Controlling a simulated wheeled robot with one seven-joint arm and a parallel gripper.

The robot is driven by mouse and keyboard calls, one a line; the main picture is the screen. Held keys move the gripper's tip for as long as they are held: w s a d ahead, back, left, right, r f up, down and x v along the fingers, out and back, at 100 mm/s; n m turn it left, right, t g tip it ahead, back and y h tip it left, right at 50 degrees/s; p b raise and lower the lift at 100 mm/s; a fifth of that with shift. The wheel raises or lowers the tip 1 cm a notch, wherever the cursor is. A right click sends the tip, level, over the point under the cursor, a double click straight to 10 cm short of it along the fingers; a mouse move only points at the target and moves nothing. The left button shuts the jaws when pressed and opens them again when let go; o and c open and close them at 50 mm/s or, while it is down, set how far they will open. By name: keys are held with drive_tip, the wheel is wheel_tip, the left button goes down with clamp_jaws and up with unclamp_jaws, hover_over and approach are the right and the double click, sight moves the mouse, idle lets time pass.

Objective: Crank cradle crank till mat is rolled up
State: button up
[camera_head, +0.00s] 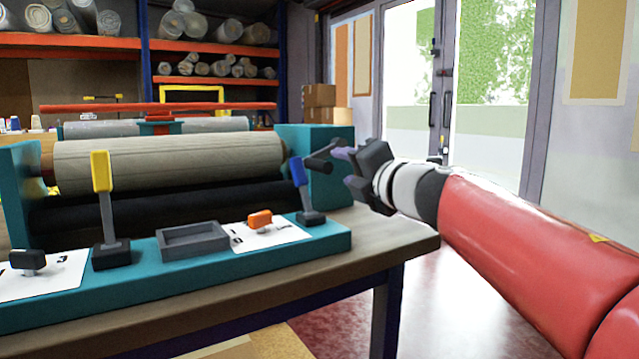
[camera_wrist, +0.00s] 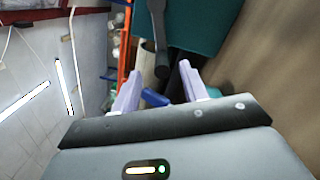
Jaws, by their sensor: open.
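The teal cradle (camera_head: 316,190) stands on the workbench and carries a beige rolled mat (camera_head: 170,163) above a dark lower roller (camera_head: 160,203). The dark crank (camera_head: 319,163) sticks out at the cradle's right end. My gripper (camera_head: 343,154) is just right of the crank, with its pale purple fingers pointing towards it. In the wrist view my gripper (camera_wrist: 160,80) has its fingers spread, and the dark crank (camera_wrist: 158,35) shows ahead, in the gap between the fingertips. I cannot tell whether they touch. How much mat is unrolled is hidden.
On the cradle's front ledge are a yellow-handled lever (camera_head: 102,172), a blue-handled lever (camera_head: 299,172), a grey tray (camera_head: 192,240) and an orange knob (camera_head: 260,219). The workbench edge (camera_head: 410,248) ends below my gripper. Shelves of rolls (camera_head: 215,68) stand behind; open floor lies right.

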sight(319, 166)
drive_tip(key=shift+w+a+f+n+g+y, duration=0.15)
drive_tip(key=shift+a+n, duration=0.25)
drive_tip(key=shift+w+a+f+n+g+y, duration=0.1)
drive_tip(key=shift+w+a+n+g+y, duration=0.05)
drive_tip(key=shift+a+n, duration=0.25)
drive_tip(key=x, duration=0.7)
drive_tip(key=shift+w, duration=0.1)
clamp_jaws()
